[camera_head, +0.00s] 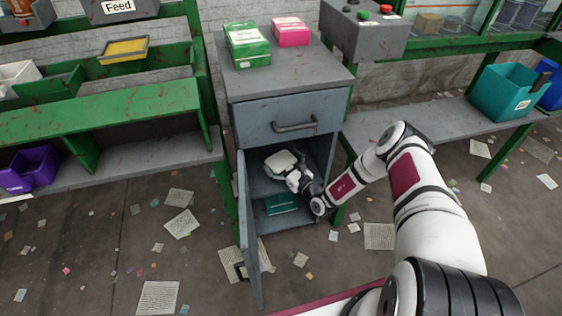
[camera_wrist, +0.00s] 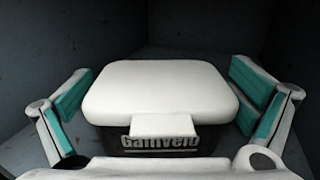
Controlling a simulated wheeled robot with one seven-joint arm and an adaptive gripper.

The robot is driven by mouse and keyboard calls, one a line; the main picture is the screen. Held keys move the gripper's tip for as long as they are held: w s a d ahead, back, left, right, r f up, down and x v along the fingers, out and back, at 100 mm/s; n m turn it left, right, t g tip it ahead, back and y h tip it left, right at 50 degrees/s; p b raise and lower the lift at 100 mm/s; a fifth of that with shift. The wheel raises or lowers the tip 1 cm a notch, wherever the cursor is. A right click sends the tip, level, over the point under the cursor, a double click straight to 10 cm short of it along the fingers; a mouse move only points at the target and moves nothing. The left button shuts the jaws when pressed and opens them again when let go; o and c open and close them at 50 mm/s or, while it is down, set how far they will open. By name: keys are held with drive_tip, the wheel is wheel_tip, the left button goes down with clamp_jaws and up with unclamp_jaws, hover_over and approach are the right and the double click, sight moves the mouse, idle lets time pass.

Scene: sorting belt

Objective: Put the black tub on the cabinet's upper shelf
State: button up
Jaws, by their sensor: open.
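The black tub (camera_wrist: 112,140) with a white lid and lettering on its front stands upright inside the cabinet in the wrist view. My gripper (camera_wrist: 160,88) is open, with one teal-padded finger on each side of the tub and gaps between pads and tub. In the head view my gripper (camera_head: 297,180) reaches into the open grey cabinet (camera_head: 262,122), at the upper shelf (camera_head: 258,182) below the drawer. The tub's white lid (camera_head: 281,160) shows just beyond it. The tub appears to rest on that shelf; its underside is hidden.
The cabinet door (camera_head: 250,235) hangs open on the left. A teal item (camera_head: 281,204) lies in the lower compartment. Green (camera_head: 247,45) and pink (camera_head: 291,31) boxes stand on top. A teal bin (camera_head: 500,92) is on the right bench. Papers litter the floor.

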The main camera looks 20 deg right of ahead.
drive_tip(key=p+v, duration=0.3)
drive_tip(key=v, duration=0.9)
drive_tip(key=shift+r, duration=0.1)
